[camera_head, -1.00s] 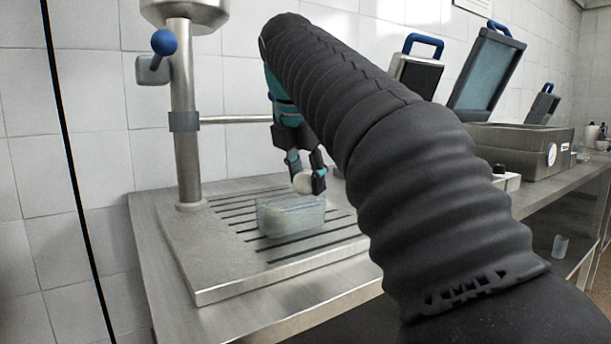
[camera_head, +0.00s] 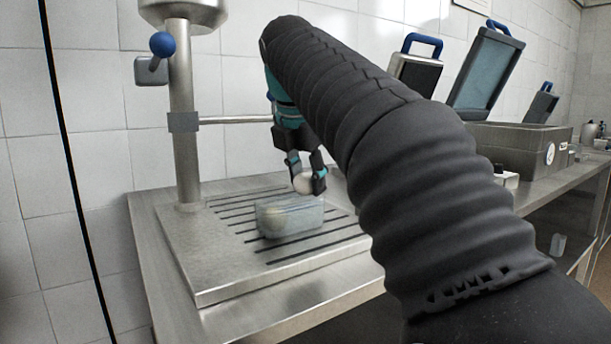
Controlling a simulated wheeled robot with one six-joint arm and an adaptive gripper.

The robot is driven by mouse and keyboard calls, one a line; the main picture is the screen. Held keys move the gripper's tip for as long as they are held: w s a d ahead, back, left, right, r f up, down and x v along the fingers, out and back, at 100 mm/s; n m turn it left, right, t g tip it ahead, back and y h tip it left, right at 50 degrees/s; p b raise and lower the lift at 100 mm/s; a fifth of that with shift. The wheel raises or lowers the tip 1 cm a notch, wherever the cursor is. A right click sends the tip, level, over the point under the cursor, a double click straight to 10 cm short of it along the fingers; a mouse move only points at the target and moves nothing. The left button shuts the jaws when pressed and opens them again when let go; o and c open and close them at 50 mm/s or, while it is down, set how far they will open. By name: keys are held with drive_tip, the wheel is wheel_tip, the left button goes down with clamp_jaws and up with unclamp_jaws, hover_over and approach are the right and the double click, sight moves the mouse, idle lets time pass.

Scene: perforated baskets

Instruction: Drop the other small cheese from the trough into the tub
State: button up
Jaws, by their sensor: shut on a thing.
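My gripper (camera_head: 306,183) is shut on a small white cheese (camera_head: 302,184). It holds the cheese just above the right end of a clear, low plastic tub (camera_head: 290,226). The tub stands on the slotted steel drain plate (camera_head: 225,262). Something pale yellowish shows through the left part of the tub, too blurred to make out fully. The trough is likely the grey box (camera_head: 510,155) on the counter at the right, but I cannot tell, and its inside is hidden.
A steel column (camera_head: 184,140) with a blue-knobbed lever (camera_head: 162,45) stands left of the gripper, with a horizontal rod behind. Blue-handled panels (camera_head: 487,70) lean at the back right. My arm covers much of the middle. The plate's front left is clear.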

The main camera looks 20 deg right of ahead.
drive_tip(key=o, duration=1.1)
drive_tip(key=shift+o, duration=0.2)
drive_tip(key=o, duration=0.5)
drive_tip(key=shift+r, duration=0.1)
drive_tip(key=shift+r+p, duration=1.35)
drive_tip(key=shift+p, duration=0.3)
drive_tip(key=shift+r, duration=2.55)
